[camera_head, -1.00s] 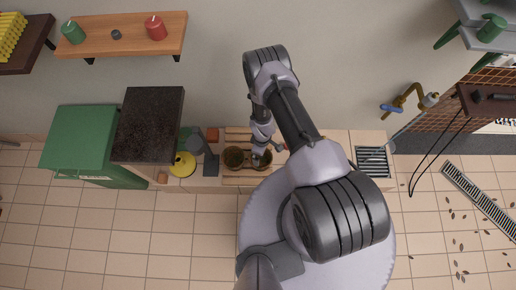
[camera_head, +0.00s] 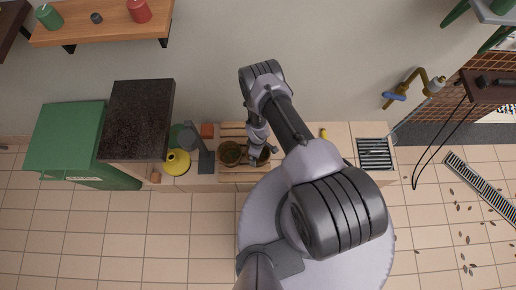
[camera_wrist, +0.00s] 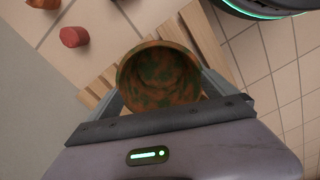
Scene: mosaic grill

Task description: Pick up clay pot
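A brown, green-mottled clay pot (camera_wrist: 160,78) fills the middle of the wrist view, its open mouth facing the camera. My gripper (camera_wrist: 163,95) has one finger at each side of this pot. The fingers run close along its walls; whether they press on it cannot be told. In the head view this is the right-hand pot (camera_head: 264,155), partly covered by my gripper (camera_head: 256,150). A second round pot (camera_head: 229,153) stands just to its left on the slatted wooden board (camera_head: 232,178). Whether the pot in my gripper is off the board is unclear.
A yellow vessel (camera_head: 177,162) and a dark grey stand (camera_head: 205,162) are left of the board. A grill grate (camera_head: 374,153) is at the counter's right end. A dark-topped cabinet (camera_head: 139,120) rises at left.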

